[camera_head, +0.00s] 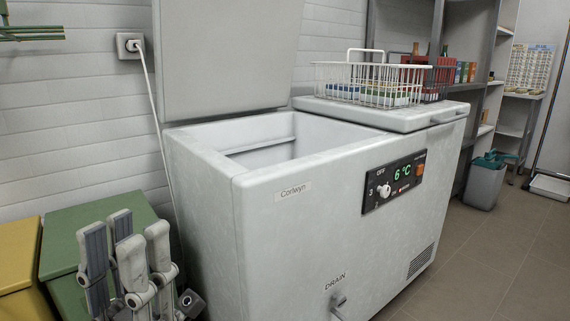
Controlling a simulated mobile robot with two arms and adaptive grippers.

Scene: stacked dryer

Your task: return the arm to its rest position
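My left gripper (127,247) is at the lower left of the head view, with its pale grey fingers pointing up. The fingers stand apart and nothing shows between them. It is in front of the green bin and to the left of the white chest freezer (290,232), with visible space between it and the freezer's front. The rest of the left arm is mostly below the picture edge. My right gripper is not in view.
The freezer's left lid (228,55) stands open; a wire basket (368,85) sits on its closed right lid. A green bin (62,232) and yellow bin (18,252) stand at left. A power cord (158,110) hangs from the wall socket.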

